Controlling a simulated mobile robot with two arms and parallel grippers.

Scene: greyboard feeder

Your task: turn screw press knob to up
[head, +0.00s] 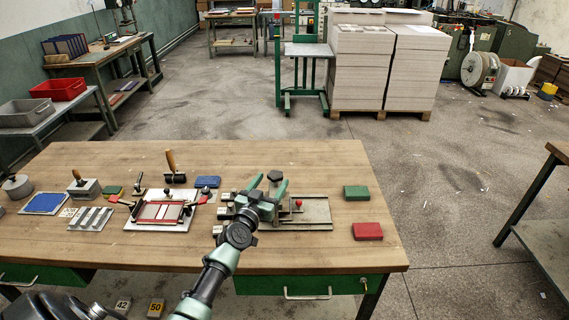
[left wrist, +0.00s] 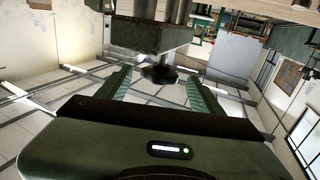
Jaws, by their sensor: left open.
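The screw press (head: 315,213) stands on the wooden bench, with a grey plate and a small red ball on it. Its black knob (head: 275,176) shows near the tips of my left gripper (head: 268,185). In the left wrist view the dark lobed knob (left wrist: 165,75) appears between the two green fingers of the left gripper (left wrist: 160,80), below a dark block (left wrist: 150,35). The fingers are open, with gaps beside the knob; I cannot tell whether either touches it. My arm and gripper hide part of the press. My right gripper is not in view.
On the bench (head: 330,160), a white board with a red-edged frame (head: 160,212) lies left of the press. A green block (head: 356,192) and a red block (head: 367,231) lie to its right. A brayer with a wooden handle (head: 172,165) stands behind. The bench's back right is clear.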

